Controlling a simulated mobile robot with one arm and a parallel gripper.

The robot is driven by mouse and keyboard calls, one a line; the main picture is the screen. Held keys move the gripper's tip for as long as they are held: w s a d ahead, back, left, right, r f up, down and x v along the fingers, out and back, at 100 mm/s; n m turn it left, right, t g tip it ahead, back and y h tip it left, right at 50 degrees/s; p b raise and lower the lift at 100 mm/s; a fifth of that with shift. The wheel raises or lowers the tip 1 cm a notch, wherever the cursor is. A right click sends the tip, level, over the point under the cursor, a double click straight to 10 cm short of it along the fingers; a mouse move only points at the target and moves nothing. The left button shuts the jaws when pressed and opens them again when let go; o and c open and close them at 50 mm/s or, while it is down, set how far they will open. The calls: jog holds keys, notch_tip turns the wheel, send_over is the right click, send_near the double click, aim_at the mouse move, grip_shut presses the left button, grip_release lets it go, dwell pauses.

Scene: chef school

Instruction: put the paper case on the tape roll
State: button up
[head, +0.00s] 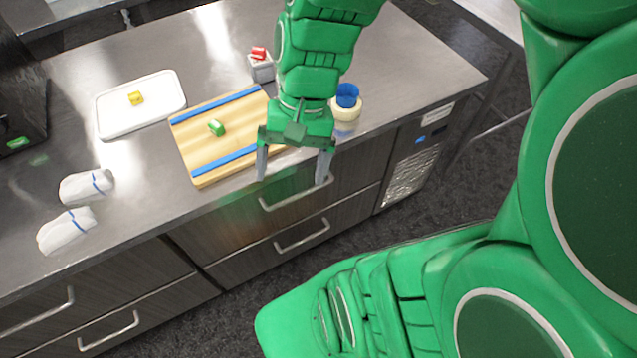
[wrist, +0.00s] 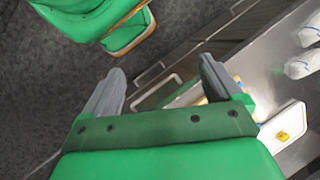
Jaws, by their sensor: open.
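The blue paper case (head: 347,95) sits on top of the cream tape roll (head: 345,113), near the front right of the steel counter. It looks upright and rests on the roll. My gripper (head: 292,180) is open and empty, with its fingers pointing down in front of the counter's front edge, to the left of the tape roll and apart from it. In the wrist view my gripper (wrist: 161,66) also shows spread fingers with nothing between them. The paper case and tape roll are not visible in the wrist view.
A wooden board (head: 188,150) with blue strips holds a green block (head: 216,128). A white tray (head: 112,122) holds a yellow block (head: 136,98). A grey box (head: 261,70) with a red item (head: 258,53) stands behind. Two white cloth rolls (head: 88,186) lie left. Drawer handles (head: 296,195) protrude below.

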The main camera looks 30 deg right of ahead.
jog(key=s+d+r+n+h, duration=0.1)
jog(key=s+n+h, duration=0.2)
jog(key=s, duration=0.3)
jog(key=shift+s+d+r+n+h, duration=0.2)
jog(key=shift+s+r+n+h, duration=0.15)
jog(key=shift+n, duration=0.55)
dwell(0.4)
